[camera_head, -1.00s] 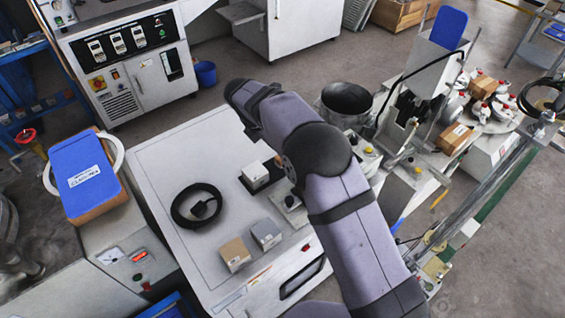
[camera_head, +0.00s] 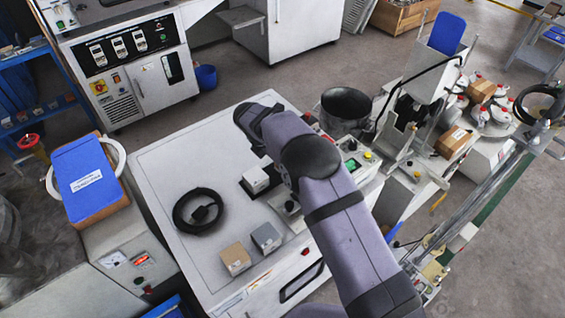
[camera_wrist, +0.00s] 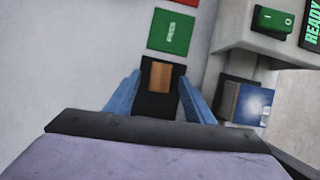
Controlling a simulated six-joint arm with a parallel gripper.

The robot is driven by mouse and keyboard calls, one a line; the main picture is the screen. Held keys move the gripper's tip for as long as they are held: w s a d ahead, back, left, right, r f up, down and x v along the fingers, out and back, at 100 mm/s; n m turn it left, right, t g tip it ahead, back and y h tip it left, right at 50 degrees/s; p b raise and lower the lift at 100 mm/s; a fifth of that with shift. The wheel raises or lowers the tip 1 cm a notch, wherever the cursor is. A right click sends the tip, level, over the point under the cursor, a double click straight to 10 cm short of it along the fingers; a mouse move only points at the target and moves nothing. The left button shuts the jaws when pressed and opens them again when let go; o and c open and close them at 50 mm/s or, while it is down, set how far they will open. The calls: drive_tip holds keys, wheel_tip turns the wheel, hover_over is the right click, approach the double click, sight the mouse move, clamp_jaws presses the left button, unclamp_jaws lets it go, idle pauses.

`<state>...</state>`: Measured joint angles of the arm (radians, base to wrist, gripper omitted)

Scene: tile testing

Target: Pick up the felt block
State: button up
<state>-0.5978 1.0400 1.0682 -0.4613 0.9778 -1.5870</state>
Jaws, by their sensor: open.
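In the wrist view my gripper (camera_wrist: 159,78) is open, with its two blue fingers apart. Between the fingertips lies a small copper-brown block (camera_wrist: 160,76) on a black pad; I cannot tell whether the fingers reach down beside it. In the head view my arm hides the gripper and this spot. There a pale block (camera_head: 256,179) sits on a black pad, with a tan block (camera_head: 235,258) and a grey block (camera_head: 266,238) nearer the front. None of these blocks is clearly recognisable as felt.
In the wrist view a green tile (camera_wrist: 171,32) lies beyond the pad, and a blue-faced item (camera_wrist: 248,105) stands to the right, below a switch box (camera_wrist: 270,24). A dark bowl (camera_head: 346,102) stands behind my arm.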

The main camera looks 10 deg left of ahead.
drive_tip(key=shift+w+d+f, duration=0.2)
drive_tip(key=shift+w+f, duration=0.05)
drive_tip(key=shift+f, duration=0.4)
drive_tip(key=c, duration=1.1)
wheel_tip(320, 180, up, 10)
drive_tip(key=shift+r+b, duration=0.1)
drive_tip(key=shift+b, duration=0.55)
